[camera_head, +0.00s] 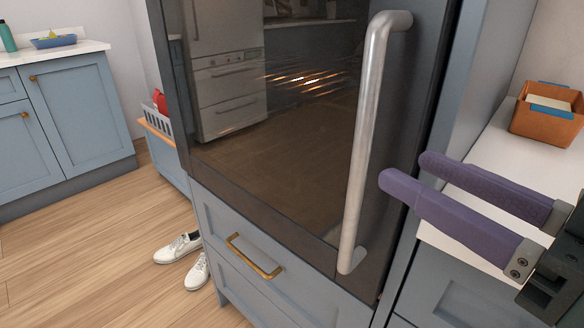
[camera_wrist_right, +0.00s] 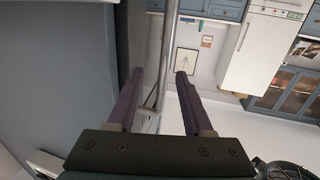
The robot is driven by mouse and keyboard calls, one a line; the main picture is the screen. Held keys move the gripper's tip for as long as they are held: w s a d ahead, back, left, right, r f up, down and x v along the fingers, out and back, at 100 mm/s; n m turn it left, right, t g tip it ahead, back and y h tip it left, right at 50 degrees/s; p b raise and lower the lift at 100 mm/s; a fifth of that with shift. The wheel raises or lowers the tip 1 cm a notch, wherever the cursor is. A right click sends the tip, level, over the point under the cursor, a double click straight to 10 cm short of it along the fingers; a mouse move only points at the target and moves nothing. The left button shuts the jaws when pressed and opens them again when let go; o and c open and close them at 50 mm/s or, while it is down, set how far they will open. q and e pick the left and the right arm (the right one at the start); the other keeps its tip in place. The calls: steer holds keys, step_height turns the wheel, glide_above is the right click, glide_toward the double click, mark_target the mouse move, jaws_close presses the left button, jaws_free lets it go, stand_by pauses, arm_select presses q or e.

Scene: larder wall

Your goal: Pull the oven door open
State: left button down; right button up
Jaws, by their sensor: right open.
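The oven door (camera_head: 290,130) is a large dark glass panel that mirrors the room, and it looks closed against its frame. Its long silver handle (camera_head: 368,130) stands upright along the door's right side. My right gripper (camera_head: 405,172) has two purple fingers, open and empty, just right of the handle with the tips pointing at it. In the right wrist view the handle (camera_wrist_right: 167,50) runs between the two fingers of the right gripper (camera_wrist_right: 158,74) as pictured; whether the tips reach past the bar I cannot tell. My left gripper is not in view.
A blue drawer with a brass pull (camera_head: 253,258) lies below the door. White shoes (camera_head: 185,255) are on the wooden floor at left. An orange basket (camera_head: 548,112) stands on the white counter at right. Open floor lies to the left.

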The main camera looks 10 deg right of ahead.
mark_target(354, 158)
steer(key=shift+a+f+y+b, duration=0.25)
steer(key=shift+f+y+b, duration=0.2)
steer(key=shift+f, duration=0.35)
steer(key=shift+w+a+r, duration=0.15)
steer(key=shift+w+a, duration=0.15)
steer(key=shift+w, duration=0.3)
steer(key=x, duration=0.8)
steer(key=shift+w+a, duration=0.15)
steer(key=shift+w, duration=0.1)
steer(key=shift+c, duration=0.4)
jaws_close()
